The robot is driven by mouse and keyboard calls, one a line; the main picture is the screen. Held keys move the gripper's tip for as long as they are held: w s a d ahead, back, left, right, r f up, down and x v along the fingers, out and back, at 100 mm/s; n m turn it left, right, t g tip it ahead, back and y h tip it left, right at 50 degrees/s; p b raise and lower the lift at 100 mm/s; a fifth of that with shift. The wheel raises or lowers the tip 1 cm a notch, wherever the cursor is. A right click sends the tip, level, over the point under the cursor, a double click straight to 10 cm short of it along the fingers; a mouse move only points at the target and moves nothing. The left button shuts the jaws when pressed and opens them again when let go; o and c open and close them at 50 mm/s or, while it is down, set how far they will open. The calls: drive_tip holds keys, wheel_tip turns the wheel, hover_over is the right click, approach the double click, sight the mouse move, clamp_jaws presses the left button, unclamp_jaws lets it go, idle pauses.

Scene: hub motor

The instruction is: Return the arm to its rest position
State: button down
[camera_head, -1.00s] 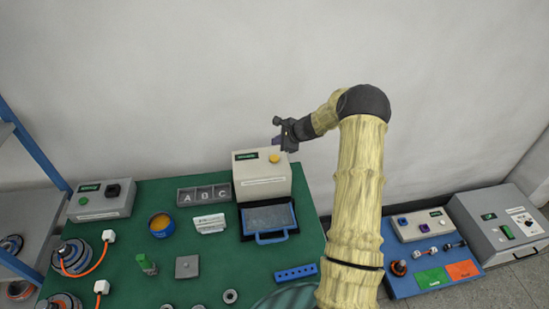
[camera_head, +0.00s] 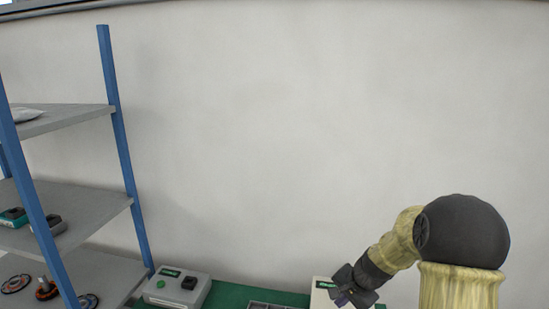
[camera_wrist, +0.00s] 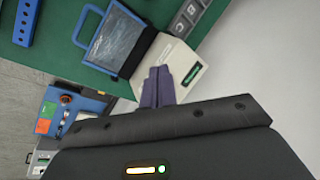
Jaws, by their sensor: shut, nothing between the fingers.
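My gripper (camera_head: 343,299) is at the lower right of the head view, at the end of my arm and in front of the pale box-shaped device (camera_head: 322,291) on the green table. In the wrist view my gripper (camera_wrist: 158,72) shows its two purple fingers side by side, shut with nothing between them. The pale device (camera_wrist: 185,68) lies beyond the fingertips in that view. My arm is bent, with its dark round elbow raised in the head view.
A blue-posted shelf (camera_head: 126,165) stands at the left. A grey box with a green button (camera_head: 176,289) sits on the green table (camera_head: 232,294). The wrist view shows a blue-framed tray (camera_wrist: 133,30) and a blue board (camera_wrist: 88,100). The wall area above is clear.

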drive_tip(key=s+a+r+n+h, duration=0.1)
drive_tip(key=s+n, duration=0.4)
drive_tip(key=s, duration=0.5)
drive_tip(key=s+a+r+n+g+h, duration=0.1)
drive_tip(key=s+n, duration=0.4)
drive_tip(key=s, duration=0.5)
wheel_tip(320, 180, up, 3)
drive_tip(key=shift+s+a+f+h, duration=0.1)
drive_tip(key=shift+s+a+h, duration=0.1)
drive_tip(key=shift+a+h, duration=0.3)
idle(0.9)
